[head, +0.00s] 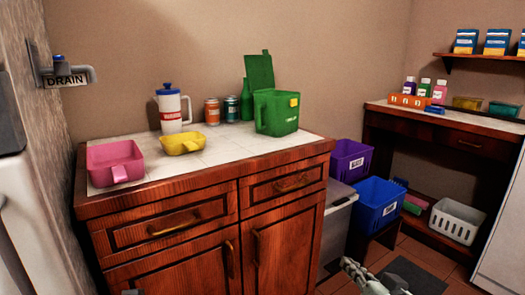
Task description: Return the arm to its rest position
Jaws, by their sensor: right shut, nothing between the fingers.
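My right gripper (362,276) is at the bottom edge of the head view, right of the wooden cabinet (170,222). It is shut, with nothing held in it. It is in front of the floor and low, apart from the blue bin (377,207) behind it. A small grey tip (132,292) at the bottom edge, in front of the left cabinet door, seems to be my left gripper. Too little of it shows to tell its state. The rest of both arms is out of the picture.
The counter holds a pink scoop (115,164), yellow scoop (183,144), white jug (171,110), cans, a bottle and a green lidded container (276,112). A purple bin (350,159) and grey bin (337,222) stand right of it. A desk (440,126) is at right.

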